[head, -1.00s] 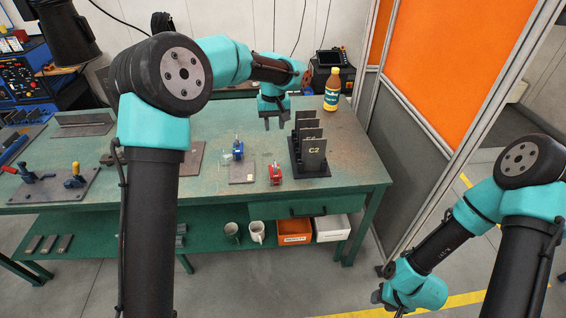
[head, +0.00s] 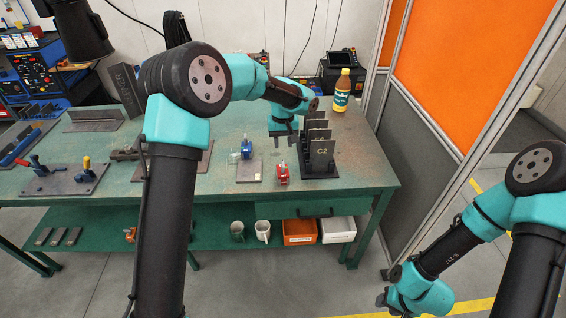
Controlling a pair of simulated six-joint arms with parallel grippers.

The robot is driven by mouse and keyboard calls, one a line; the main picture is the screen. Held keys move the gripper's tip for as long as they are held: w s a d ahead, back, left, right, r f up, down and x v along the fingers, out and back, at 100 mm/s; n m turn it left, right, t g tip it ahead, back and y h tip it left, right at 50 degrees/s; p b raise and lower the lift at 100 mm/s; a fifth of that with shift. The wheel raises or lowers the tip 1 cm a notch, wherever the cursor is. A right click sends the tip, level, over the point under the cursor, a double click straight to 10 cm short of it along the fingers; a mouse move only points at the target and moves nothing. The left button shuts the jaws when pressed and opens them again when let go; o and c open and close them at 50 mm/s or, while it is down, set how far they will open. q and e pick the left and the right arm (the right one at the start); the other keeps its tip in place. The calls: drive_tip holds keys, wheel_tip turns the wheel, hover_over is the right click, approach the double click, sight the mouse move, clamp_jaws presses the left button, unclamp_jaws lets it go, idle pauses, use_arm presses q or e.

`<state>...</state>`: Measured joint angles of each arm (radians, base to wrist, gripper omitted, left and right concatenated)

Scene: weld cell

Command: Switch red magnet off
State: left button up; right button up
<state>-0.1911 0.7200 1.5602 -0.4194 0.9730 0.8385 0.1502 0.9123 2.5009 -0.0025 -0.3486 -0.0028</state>
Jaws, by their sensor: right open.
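The red magnet (head: 283,175) stands on the green table near its front edge, left of the rack of dark plates. Its switch position is too small to tell. My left gripper (head: 283,142) points down above and behind the red magnet, apart from it. Its two fingers are spread with nothing between them. My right gripper (head: 384,299) is low at the right, off the table in front of it; it is open and its fingers are barely visible.
A blue magnet (head: 246,150) sits on a small plate (head: 248,173) left of the red magnet. The rack of plates marked C2 (head: 321,158) stands close on the right. A yellow bottle (head: 342,92) stands at the back right. The table front right is clear.

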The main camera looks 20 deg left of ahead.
sight(283, 163)
use_arm(q)
wheel_tip(283, 163, down, 10)
drive_tip(key=shift+r, duration=0.1)
drive_tip(key=shift+c, duration=0.3)
clamp_jaws()
